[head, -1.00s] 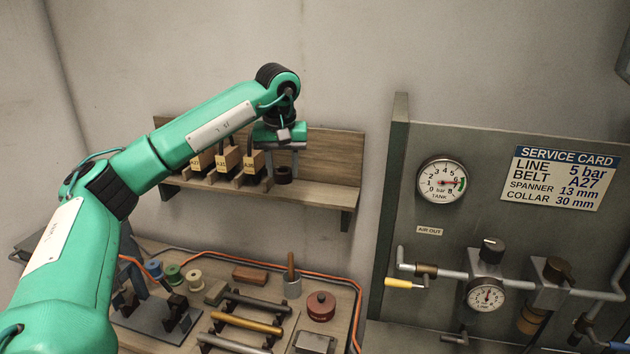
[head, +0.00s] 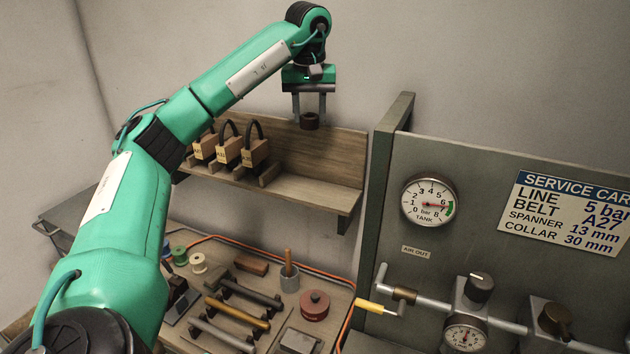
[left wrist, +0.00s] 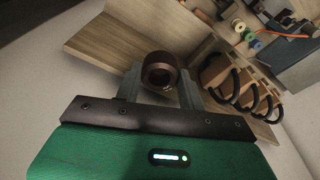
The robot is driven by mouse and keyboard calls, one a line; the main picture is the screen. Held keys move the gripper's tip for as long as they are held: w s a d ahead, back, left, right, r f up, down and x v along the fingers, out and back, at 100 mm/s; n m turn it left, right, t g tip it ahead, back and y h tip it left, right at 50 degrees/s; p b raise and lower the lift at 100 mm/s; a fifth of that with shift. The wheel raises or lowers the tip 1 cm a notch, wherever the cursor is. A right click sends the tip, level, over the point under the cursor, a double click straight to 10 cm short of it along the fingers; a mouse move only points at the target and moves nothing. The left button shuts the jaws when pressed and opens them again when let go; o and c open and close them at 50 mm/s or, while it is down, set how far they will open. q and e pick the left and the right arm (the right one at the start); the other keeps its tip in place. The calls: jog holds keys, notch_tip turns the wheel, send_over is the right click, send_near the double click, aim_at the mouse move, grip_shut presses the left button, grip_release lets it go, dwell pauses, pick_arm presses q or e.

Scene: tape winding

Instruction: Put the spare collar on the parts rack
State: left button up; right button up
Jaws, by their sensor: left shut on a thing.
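My left gripper (head: 309,112) is shut on a dark brown ring-shaped collar (head: 309,121). It holds the collar above a wooden wall shelf (head: 310,190), in front of its backboard. In the left wrist view the collar (left wrist: 160,72) sits between the two grey fingers, with its round bore facing the camera. No part of the scene is labelled as the parts rack. My right gripper is not in view.
Several tan tagged blocks with black loops (head: 228,150) stand on the shelf's left part; its right part is bare. The bench below carries spools (head: 198,262), rods (head: 240,312) and a red round pot (head: 315,305). A gauge panel (head: 410,160) stands to the right.

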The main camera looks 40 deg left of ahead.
pick_arm(q)
notch_tip(320, 180, down, 6)
jog(key=w, duration=0.1)
send_over(312, 189)
jog(key=f, duration=0.6)
jog(key=shift+s+d+f+p, duration=0.2)
jog(key=shift+s+p, duration=0.1)
jog(key=shift+f, duration=0.6)
notch_tip(312, 189, down, 4)
jog(key=shift+r+p, duration=0.25)
jog(key=shift+p, duration=0.45)
jog(key=shift+f, duration=0.15)
jog(key=shift+f, duration=0.1)
jog(key=o, duration=1.1)
